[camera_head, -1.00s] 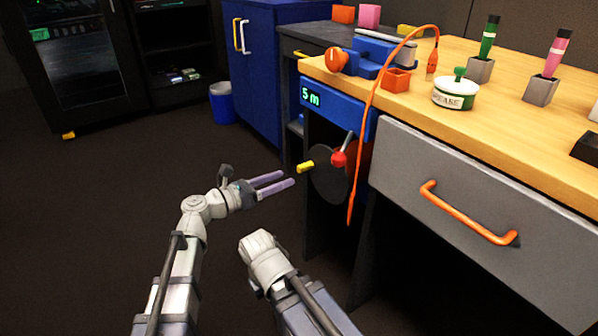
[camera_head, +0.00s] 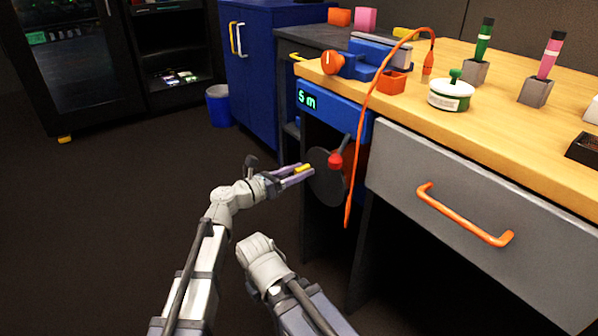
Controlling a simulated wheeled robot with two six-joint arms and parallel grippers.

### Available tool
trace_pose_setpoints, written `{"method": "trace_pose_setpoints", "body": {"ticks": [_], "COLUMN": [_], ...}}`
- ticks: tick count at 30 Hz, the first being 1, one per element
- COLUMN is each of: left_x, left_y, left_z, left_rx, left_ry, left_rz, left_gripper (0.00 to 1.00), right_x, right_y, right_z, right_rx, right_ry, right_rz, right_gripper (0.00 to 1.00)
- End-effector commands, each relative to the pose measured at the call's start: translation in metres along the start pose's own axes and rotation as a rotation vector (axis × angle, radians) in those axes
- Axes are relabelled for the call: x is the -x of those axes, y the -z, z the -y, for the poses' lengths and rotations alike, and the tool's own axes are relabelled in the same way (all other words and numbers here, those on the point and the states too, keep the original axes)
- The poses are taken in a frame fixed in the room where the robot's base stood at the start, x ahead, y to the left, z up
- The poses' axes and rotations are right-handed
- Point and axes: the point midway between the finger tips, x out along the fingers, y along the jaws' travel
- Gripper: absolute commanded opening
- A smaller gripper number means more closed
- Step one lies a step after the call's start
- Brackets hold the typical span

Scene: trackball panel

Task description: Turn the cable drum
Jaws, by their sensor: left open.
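The cable drum (camera_head: 326,185) is a dark disc with an orange-red part behind it, mounted under the bench top. A small yellow handle (camera_head: 302,168) sticks out from its face. A grey lever with a red knob (camera_head: 335,162) stands at the drum's upper right and covers part of it. My left gripper (camera_head: 305,173) is open at the drum's left, its purple fingers on both sides of the yellow handle. I cannot tell whether they touch it. The blue display (camera_head: 330,109) above reads "5 m". A right arm link shows at lower centre, but its gripper does not show.
An orange cable (camera_head: 362,130) hangs over the bench edge right of the drum. A grey drawer (camera_head: 440,190) with an orange handle is to the right. A blue cabinet (camera_head: 262,80) and blue bin (camera_head: 219,106) stand behind. The floor at left is clear.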

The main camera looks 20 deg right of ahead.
Motion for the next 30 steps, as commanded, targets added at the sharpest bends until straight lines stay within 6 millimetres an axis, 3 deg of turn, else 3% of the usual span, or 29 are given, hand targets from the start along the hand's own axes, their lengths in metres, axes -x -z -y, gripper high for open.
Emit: {"method": "trace_pose_setpoints", "body": {"ticks": [6, 21, 30], "left_x": [0.0000, 0.0002, 0.0003], "left_y": [0.0000, 0.0000, 0.0000], "left_z": [0.0001, 0.0001, 0.0000], "left_rx": [0.000, 0.000, 0.000], "left_ry": [0.000, 0.000, 0.000], "left_rz": [0.000, 0.000, 0.000], "left_gripper": [0.55, 0.00, 0.00], "right_x": [0.0000, 0.0000, 0.0000], "right_y": [0.0000, 0.0000, 0.0000], "right_z": [0.0000, 0.0000, 0.0000], "right_rx": [0.000, 0.000, 0.000], "right_ry": [0.000, 0.000, 0.000], "right_rz": [0.000, 0.000, 0.000], "right_gripper": [0.00, 0.00, 0.00]}}
